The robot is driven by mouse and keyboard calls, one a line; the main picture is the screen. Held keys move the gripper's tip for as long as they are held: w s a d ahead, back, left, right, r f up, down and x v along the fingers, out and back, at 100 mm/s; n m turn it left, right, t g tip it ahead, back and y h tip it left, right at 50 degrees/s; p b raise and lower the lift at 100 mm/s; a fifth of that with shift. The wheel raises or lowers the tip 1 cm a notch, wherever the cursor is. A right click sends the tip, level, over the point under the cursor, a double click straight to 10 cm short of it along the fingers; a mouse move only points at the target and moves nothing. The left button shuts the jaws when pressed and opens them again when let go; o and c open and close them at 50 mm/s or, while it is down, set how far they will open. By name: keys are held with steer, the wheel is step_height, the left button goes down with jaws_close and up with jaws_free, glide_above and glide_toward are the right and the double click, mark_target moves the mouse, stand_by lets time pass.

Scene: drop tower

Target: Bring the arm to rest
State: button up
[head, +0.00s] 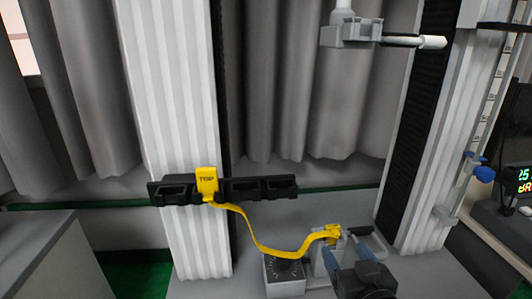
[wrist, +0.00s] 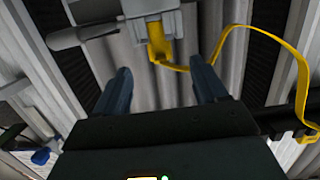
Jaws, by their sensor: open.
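My gripper (head: 344,250) is low at the right of the middle in the head view. Its two blue-grey fingers are apart, with nothing between them, and they also show in the wrist view (wrist: 160,76). Just beyond the fingertips is the yellow end piece (head: 333,232) of a yellow strap, which in the wrist view (wrist: 158,45) sits against a grey block (wrist: 155,8). A gap shows between the fingers and this piece. Part of the fixture behind my gripper is hidden.
The yellow strap (head: 258,244) hangs in a curve from a yellow "TOP" tag (head: 207,181) on a black bar (head: 265,187) across the left column (head: 165,100). A grey clamp (head: 350,32) hangs above. A dial box (head: 284,275) stands left of my gripper. The right column (head: 437,140) is close.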

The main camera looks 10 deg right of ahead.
steer(key=s+f+p, duration=0.2)
steer(key=s+f, duration=0.1)
steer(key=s, duration=2.1)
steer(key=s+r, duration=0.4)
steer(key=s, duration=0.4)
steer(key=s+r+g+p, duration=0.1)
steer(key=s+r, duration=0.4)
steer(key=s, duration=0.4)
steer(key=shift+s+r, duration=0.15)
